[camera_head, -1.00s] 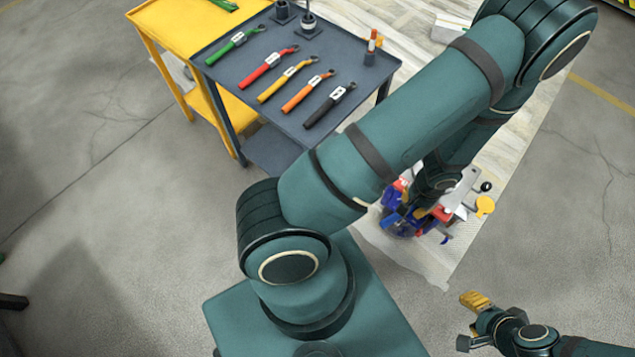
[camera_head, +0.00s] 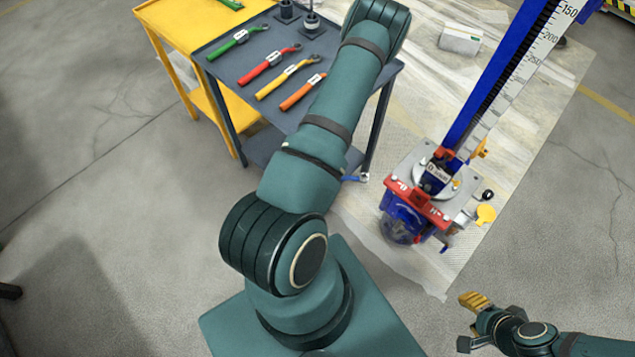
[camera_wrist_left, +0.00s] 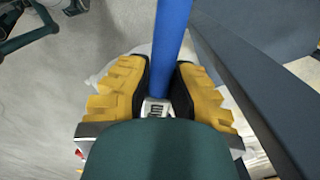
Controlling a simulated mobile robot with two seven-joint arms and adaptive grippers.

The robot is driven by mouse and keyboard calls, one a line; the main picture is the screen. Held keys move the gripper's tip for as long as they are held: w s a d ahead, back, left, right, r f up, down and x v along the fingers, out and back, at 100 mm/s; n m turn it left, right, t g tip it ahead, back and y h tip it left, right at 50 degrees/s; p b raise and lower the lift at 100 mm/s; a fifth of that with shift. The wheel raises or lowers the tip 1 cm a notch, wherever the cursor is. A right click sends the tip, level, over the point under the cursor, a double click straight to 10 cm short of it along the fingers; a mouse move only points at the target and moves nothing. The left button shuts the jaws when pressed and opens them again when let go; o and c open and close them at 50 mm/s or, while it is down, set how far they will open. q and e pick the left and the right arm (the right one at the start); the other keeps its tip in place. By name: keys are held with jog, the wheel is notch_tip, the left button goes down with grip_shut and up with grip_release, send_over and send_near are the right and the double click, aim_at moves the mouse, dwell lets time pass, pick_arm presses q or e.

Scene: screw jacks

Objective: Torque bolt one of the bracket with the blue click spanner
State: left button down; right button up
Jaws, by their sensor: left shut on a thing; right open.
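The blue click spanner (camera_wrist_left: 172,40) is in my left gripper (camera_wrist_left: 155,95), whose yellow pads close on it from both sides in the left wrist view. A small blue end (camera_head: 355,178), probably the spanner's, shows beside the dark table in the head view. My own arm hides the left gripper there. The screw jack (camera_head: 408,222) stands on the mat, with a red bracket (camera_head: 425,206) and a grey plate at the foot of its tall blue column. Bolt one cannot be told apart. My right gripper (camera_head: 470,322) is open and empty at the lower right, apart from the jack.
The dark table (camera_head: 225,55) holds green, red, yellow and orange spanners. A yellow cart (camera_head: 175,25) stands beside it. The column (camera_head: 510,70) leans up to the right. Open floor lies at right.

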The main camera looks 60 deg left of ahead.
aim_at(356, 178)
pick_arm(q)
jog(key=shift+s+a+f, duration=0.1)
jog(key=shift+s+a, duration=0.05)
jog(key=shift+w+f, duration=0.1)
jog(key=shift+w, duration=0.1)
jog(key=w+d, duration=0.1)
jog(key=w, duration=0.2)
jog(key=w+d+f+b, duration=0.1)
jog(key=w+d, duration=0.1)
jog(key=w, duration=0.2)
jog(key=w+d+f, duration=0.1)
jog(key=w, duration=0.3)
jog(key=shift+d+f, duration=0.15)
jog(key=shift+d, duration=0.1)
jog(key=d+n, duration=1)
jog(key=d, duration=0.2)
jog(key=shift+w+h, duration=0.2)
jog(key=shift+h, duration=0.1)
jog(key=shift+s, duration=0.1)
